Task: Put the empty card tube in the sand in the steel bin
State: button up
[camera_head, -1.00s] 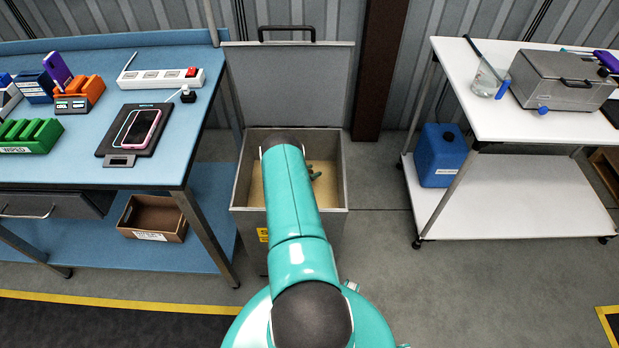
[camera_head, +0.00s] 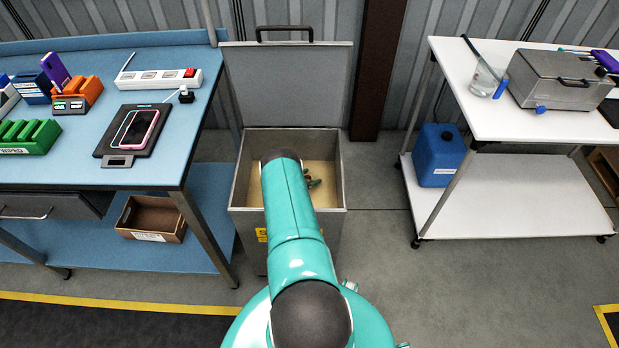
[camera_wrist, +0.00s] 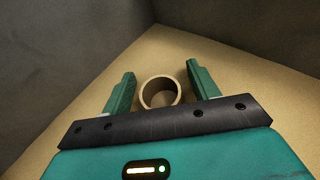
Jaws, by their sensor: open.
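The steel bin (camera_head: 335,190) stands open between the two benches, its lid (camera_head: 288,85) raised at the back. A layer of pale sand (camera_wrist: 225,75) covers its floor. My gripper (camera_head: 313,183) is inside the bin, mostly hidden by my arm in the head view. In the wrist view my gripper (camera_wrist: 158,88) is open, with a green finger on either side of the card tube (camera_wrist: 160,92). The tube shows end-on as a tan ring with a hollow middle. Gaps show between it and both fingers. Its lower part is hidden, so its depth in the sand is unclear.
The bin's grey walls (camera_wrist: 65,50) rise close around my gripper. A blue workbench (camera_head: 85,100) with chargers and a phone stands left. A white trolley (camera_head: 470,95) with a metal case and a blue jerrycan (camera_head: 438,155) stands right. Floor around the bin is clear.

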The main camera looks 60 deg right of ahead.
jog(key=shift+r, duration=0.1)
jog(key=shift+a+r, duration=0.1)
jog(key=shift+a, duration=0.05)
jog(key=v, duration=0.7)
jog(key=shift+r, duration=0.1)
jog(key=shift+w, duration=0.1)
